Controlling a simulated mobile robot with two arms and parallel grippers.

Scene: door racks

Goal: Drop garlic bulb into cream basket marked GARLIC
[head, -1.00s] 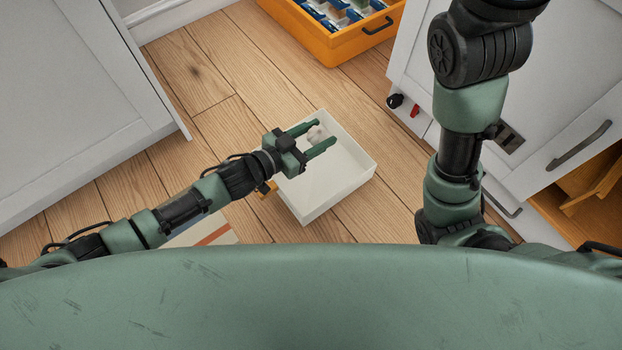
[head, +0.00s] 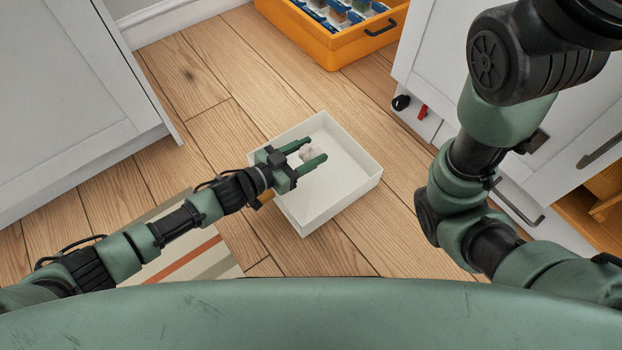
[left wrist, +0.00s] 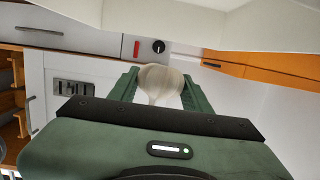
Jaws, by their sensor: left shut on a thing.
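The off-white garlic bulb (head: 307,155) is between the fingers of my left gripper (head: 314,150), which is shut on it. In the left wrist view the bulb (left wrist: 160,80) sits between the two green fingers (left wrist: 160,88). An open cream box-like basket (head: 345,190) stands on the floor, and the gripper and bulb appear over its left part. I cannot tell how high the bulb is above its bottom. No GARLIC marking is readable on the basket. My right arm shows at the right, but its gripper is out of view.
An orange drawer (head: 340,47) with several packets is at the top. White cabinets stand at the left (head: 60,90) and right (head: 450,65). A striped rug (head: 190,258) lies at lower left. Bare wooden floor surrounds much of the basket.

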